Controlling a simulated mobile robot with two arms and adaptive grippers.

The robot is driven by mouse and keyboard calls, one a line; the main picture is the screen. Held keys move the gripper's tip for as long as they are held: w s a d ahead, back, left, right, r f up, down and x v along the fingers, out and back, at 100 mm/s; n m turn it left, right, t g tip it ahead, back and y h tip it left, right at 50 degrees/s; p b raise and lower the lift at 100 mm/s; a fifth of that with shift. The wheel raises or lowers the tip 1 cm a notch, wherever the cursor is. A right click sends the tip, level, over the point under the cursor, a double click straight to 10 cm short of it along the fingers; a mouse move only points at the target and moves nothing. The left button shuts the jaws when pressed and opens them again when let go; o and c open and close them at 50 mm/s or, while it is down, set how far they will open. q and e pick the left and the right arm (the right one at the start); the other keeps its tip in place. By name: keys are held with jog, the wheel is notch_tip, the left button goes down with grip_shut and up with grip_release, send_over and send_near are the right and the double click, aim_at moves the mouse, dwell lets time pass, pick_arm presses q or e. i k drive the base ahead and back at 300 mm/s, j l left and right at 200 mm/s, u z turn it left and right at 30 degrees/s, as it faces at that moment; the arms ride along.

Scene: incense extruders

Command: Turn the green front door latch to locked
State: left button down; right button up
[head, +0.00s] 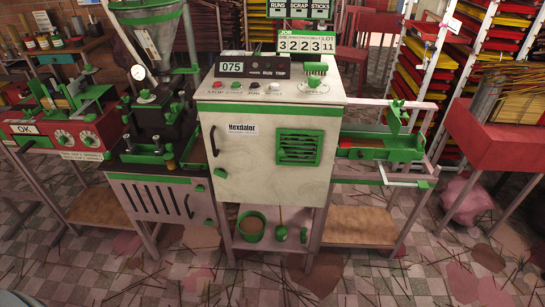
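A cream metal cabinet (258,185) stands in the middle of the head view. Its front door has a label reading something like "Hexdator", a green vent grille (299,148) at the right and a black curved handle (214,141) at the left edge. A small green piece, apparently the front door latch (220,173), sits at the door's left edge below the handle. It is too small to tell which way it is turned. The door looks shut. Neither of my grippers is in view.
On the cabinet top are a "075" display (232,68), several buttons and a green knob (316,68). A green-trimmed extruder (160,125) stands close on the left, a green tray (380,153) on the right. A green bucket (251,226) sits below. The tiled floor in front has scattered sticks.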

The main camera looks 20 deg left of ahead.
aim_at(220, 172)
jog(key=k+j, duration=0.1)
jog(key=j, duration=1.2)
jog(key=k+z, duration=0.05)
